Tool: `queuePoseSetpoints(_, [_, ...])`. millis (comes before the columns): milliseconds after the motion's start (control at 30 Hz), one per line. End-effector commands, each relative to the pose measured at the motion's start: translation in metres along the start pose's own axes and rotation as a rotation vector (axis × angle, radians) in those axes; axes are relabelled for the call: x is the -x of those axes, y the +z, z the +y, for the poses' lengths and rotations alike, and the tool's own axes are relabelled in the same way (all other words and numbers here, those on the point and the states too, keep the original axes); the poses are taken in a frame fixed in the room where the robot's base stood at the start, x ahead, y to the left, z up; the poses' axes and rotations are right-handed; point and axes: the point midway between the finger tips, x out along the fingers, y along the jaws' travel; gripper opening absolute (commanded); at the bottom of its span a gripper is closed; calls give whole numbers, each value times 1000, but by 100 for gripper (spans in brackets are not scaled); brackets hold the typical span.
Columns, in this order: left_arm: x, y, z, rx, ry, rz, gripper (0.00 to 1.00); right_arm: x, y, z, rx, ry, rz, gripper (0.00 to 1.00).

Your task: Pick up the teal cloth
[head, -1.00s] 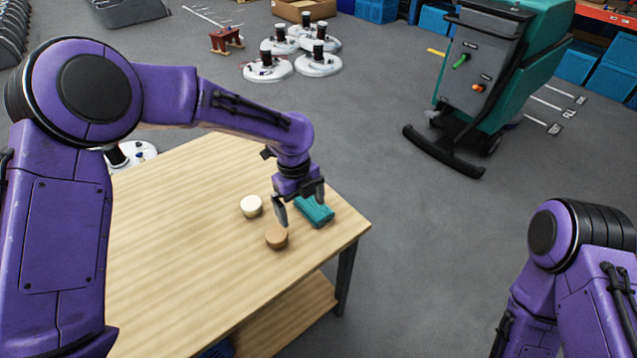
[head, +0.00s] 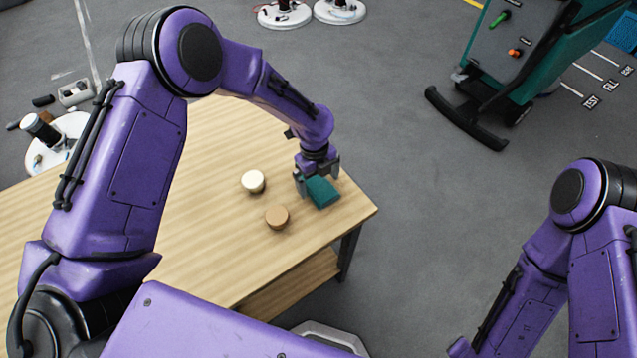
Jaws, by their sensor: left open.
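The teal cloth (head: 321,194) is a small folded block near the right corner of the wooden table (head: 215,258). My left gripper (head: 317,187) is open and points down at the cloth, over its far part. One finger is at the cloth's left side and the other at its far right side. I cannot tell whether the fingers touch it. The gripper hides part of the cloth's far edge. My right arm shows at the right, but its gripper is out of view.
A cream round piece (head: 253,181) and a tan round piece (head: 277,216) stand left of the cloth, close to the gripper. A teal scrubber machine (head: 530,60) stands on the floor beyond the table.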

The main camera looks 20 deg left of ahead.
Motion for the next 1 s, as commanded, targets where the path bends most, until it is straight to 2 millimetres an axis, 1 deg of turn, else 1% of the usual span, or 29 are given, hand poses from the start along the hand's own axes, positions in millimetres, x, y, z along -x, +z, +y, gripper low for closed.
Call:
queuePoseSetpoints(100, [-7,0,0,-2,1,0,100,2,-1,0,0,0,0,66])
queuePoseSetpoints(267, [-8,0,-1,-3,0,0,100,1,0,0,0,0,0,66])
queuePoseSetpoints(367, [-7,-1,-1,-4,0,0,71,1,0,0,0,0,-1,66])
queuePoseSetpoints(400, [-7,-1,-1,-4,1,0,58,1,0,0,0,0,-1,66])
queuePoseSetpoints(433, [-7,-1,-1,-3,1,0,48,1,0,0,0,0,-1,66])
queuePoseSetpoints(467, [-7,-1,-1,-3,1,0,44,1,0,0,0,0,-1,66])
queuePoseSetpoints(733, [-7,0,-1,-2,1,0,44,0,0,0,0,0,0,66])
queuePoseSetpoints(833, [-3,-1,-1,-1,-1,-1,44,-3,2,0,0,0,0,66])
queuePoseSetpoints(933, [9,-2,-1,-3,-3,-2,44,-10,4,-1,0,0,0,66])
queuePoseSetpoints(967, [15,-2,-2,-2,-5,-2,44,-13,5,-1,0,0,0,66])
queuePoseSetpoints(1000, [26,-5,0,-3,-6,-2,44,-16,7,-1,0,0,0,66])
